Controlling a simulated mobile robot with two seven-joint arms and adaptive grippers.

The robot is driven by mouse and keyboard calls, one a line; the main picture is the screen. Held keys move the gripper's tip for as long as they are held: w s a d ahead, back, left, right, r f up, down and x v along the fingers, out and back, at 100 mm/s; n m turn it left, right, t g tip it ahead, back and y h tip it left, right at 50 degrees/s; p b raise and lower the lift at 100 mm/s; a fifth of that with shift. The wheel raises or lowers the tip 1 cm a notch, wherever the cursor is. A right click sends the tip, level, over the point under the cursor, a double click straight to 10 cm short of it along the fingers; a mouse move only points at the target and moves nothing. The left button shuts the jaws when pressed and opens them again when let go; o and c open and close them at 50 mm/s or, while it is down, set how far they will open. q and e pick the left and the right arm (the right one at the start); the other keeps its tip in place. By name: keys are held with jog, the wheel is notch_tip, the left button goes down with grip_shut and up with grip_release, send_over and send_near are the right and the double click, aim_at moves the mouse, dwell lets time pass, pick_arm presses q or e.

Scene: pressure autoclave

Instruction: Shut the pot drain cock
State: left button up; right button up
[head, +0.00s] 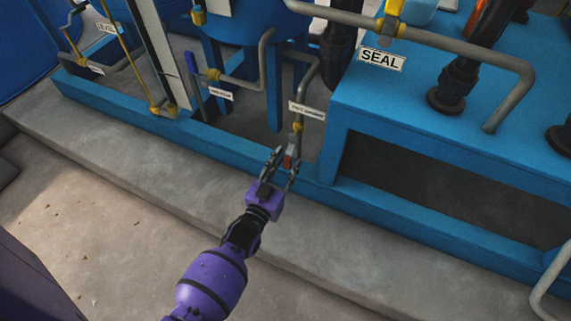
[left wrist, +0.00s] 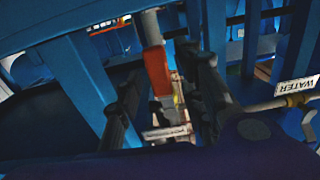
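A small valve with a red lever (head: 289,161) hangs on a grey pipe below a small white tag (head: 307,110); I take it as the pot drain cock, but the tag is too small to read surely. My left gripper (head: 285,163) reaches it from below, fingers spread on either side of the lever. In the left wrist view the red lever (left wrist: 157,70) lies between the two dark fingers (left wrist: 163,100), with gaps visible at both sides. The gripper looks open and not closed on it. My right gripper is out of view.
A blue frame rail (head: 220,138) runs along the concrete plinth (head: 150,165) in front of the valve. Other pipes, and a valve with a blue lever (head: 191,63), are to the left.

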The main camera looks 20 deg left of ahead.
pick_arm(q)
grip_shut()
jog(key=a+r+m+p, duration=0.5)
jog(key=a+r+m, duration=0.2)
jog(key=m, duration=1)
jog(key=shift+a+r+m, duration=0.35)
jog(key=shift+r+m, duration=0.05)
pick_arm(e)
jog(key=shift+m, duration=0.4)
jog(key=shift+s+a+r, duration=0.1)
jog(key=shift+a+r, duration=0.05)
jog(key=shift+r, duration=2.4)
pick_arm(q)
jog(key=shift+w, duration=0.1)
jog(key=shift+o, duration=0.9)
grip_release()
jog(key=shift+r, duration=0.1)
jog(key=s, duration=1.2)
jog(key=shift+a, duration=0.2)
